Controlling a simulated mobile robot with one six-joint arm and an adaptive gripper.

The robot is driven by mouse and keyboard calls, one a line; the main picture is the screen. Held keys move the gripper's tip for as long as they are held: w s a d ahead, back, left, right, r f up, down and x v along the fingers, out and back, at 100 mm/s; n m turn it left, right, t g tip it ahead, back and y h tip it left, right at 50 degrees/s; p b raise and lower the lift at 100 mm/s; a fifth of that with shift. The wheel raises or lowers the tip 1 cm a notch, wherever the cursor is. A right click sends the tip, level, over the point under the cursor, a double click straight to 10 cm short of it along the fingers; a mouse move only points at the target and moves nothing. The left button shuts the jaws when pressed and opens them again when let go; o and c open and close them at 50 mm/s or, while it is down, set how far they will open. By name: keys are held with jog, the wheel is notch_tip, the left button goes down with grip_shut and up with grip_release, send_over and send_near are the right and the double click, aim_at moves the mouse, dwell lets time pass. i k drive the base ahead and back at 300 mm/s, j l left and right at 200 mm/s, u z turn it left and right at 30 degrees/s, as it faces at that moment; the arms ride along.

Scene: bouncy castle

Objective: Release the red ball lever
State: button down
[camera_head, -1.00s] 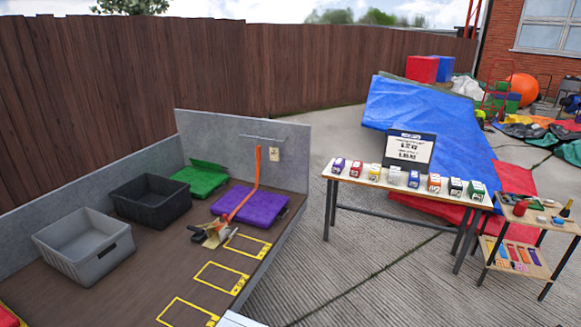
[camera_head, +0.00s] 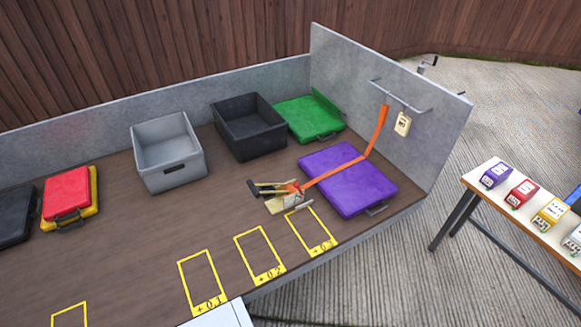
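I cannot make out a lever with a red ball in this view. An orange strap (camera_head: 340,171) hangs from a rail (camera_head: 402,96) on the grey end panel and runs across a purple case (camera_head: 348,188). Its lower end meets a ratchet buckle (camera_head: 284,196) with dark-tipped handles, lying on the brown deck beside the case. A small crank-like handle (camera_head: 428,64) shows past the top edge of the end panel; its detail is too small to tell. My gripper is not in view.
On the deck (camera_head: 110,262) are a grey bin (camera_head: 168,152), a black bin (camera_head: 248,126), a green case (camera_head: 309,118) and a red and yellow case (camera_head: 70,196). Yellow marked frames (camera_head: 260,256) line the front edge. A table (camera_head: 520,208) with small boxes stands at right.

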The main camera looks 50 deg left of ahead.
aim_at(296, 184)
jog(key=i+j+u, duration=0.3)
jog(key=u, duration=0.2)
jog(key=i+j+u, duration=0.1)
jog(key=i+u, duration=0.85)
jog(key=i+l+u, duration=0.15)
jog(key=i+u, duration=0.15)
jog(key=u, duration=0.2)
jog(key=i, duration=0.15)
